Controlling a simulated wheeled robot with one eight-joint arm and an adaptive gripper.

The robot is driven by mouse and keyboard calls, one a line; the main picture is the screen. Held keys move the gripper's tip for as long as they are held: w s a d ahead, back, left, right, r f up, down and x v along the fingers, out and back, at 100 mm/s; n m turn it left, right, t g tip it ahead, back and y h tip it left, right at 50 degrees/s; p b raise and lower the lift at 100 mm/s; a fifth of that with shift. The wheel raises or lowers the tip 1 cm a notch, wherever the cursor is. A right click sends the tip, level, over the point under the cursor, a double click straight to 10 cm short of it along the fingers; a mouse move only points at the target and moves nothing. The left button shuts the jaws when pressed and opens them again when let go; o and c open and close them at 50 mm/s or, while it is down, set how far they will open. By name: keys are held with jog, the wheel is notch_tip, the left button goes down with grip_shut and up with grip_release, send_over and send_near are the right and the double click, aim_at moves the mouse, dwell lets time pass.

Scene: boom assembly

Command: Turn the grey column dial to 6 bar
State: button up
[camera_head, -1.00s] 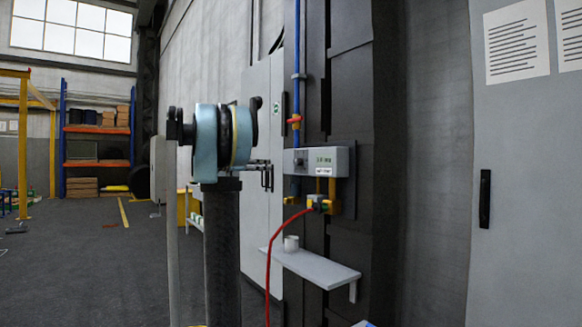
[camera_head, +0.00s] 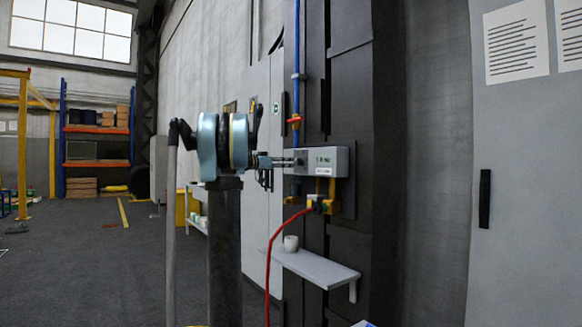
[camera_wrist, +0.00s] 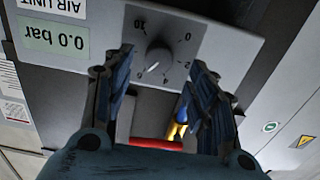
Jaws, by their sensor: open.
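The grey air unit (camera_head: 328,160) is mounted on the dark column, and its front faces my gripper (camera_head: 290,161). In the wrist view the unit (camera_wrist: 85,15) appears upside down, with a display (camera_wrist: 54,40) reading 0.0 bar. The round grey dial (camera_wrist: 159,54) has a scale around it, and its white mark points to the lower left of that picture. My gripper (camera_wrist: 163,62) is open, with one finger on either side of the dial in the picture. I cannot tell whether the fingers touch it.
A red hose (camera_head: 268,262) hangs from brass and yellow fittings (camera_head: 322,204) below the unit. A blue pipe with a red valve handle (camera_head: 294,121) runs above it. A shelf (camera_head: 325,270) with a white cup (camera_head: 291,243) is below. Open floor lies left.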

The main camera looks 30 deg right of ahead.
aim_at(295, 163)
jog(key=shift+w+d, duration=0.2)
jog(key=shift+d, duration=2.15)
jog(key=c, duration=1)
